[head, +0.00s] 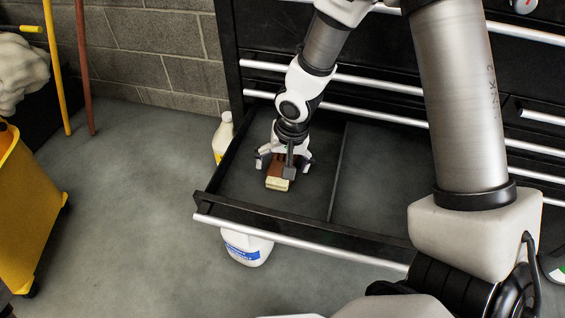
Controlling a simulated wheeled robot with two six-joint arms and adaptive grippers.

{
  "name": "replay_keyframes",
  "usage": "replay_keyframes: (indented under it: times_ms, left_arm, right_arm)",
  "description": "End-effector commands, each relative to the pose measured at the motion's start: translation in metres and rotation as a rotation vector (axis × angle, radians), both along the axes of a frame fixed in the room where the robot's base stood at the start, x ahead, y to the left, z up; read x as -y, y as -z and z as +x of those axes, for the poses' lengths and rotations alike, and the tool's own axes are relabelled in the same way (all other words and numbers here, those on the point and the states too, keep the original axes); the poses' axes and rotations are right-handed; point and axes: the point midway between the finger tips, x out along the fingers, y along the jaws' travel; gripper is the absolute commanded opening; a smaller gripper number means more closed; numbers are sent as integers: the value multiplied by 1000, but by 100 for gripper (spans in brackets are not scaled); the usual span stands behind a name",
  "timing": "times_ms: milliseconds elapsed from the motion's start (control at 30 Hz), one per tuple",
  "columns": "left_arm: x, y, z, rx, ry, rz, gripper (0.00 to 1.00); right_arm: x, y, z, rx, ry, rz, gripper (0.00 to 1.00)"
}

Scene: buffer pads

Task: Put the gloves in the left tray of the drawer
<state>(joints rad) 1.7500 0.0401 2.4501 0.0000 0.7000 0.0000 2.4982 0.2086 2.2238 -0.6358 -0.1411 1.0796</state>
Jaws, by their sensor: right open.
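The drawer (300,228) is pulled out, and a divider (338,172) splits it into a left tray (235,180) and a right tray (375,190). A small brown and cream bundle, which looks like the gloves (278,184), is in the left tray, partly hidden under my right gripper. My right gripper (286,166) points down over the left tray with its fingers spread, just above or around the gloves. I cannot tell whether it touches them. My left gripper is not in view.
A yellow-labelled bottle (223,135) stands beside the drawer's left side. A white jug with a blue label (246,246) is on the floor below the drawer front. A yellow bucket (28,215) stands at the left. The right tray looks empty where visible.

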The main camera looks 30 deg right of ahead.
Motion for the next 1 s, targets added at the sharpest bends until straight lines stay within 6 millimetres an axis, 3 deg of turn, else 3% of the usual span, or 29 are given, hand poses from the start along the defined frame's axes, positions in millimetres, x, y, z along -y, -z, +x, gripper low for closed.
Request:
replay_keyframes:
  times_ms: [167,500,633,1000]
  left_arm:
    - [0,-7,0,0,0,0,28]
    - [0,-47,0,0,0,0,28]
    - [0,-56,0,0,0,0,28]
    - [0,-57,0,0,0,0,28]
  right_arm:
    - [0,-8,0,1,0,-1,97]
    - [5,-90,-12,4,1,1,97]
    - [7,-113,-16,3,1,1,97]
    - [7,-121,-19,0,-1,0,97]
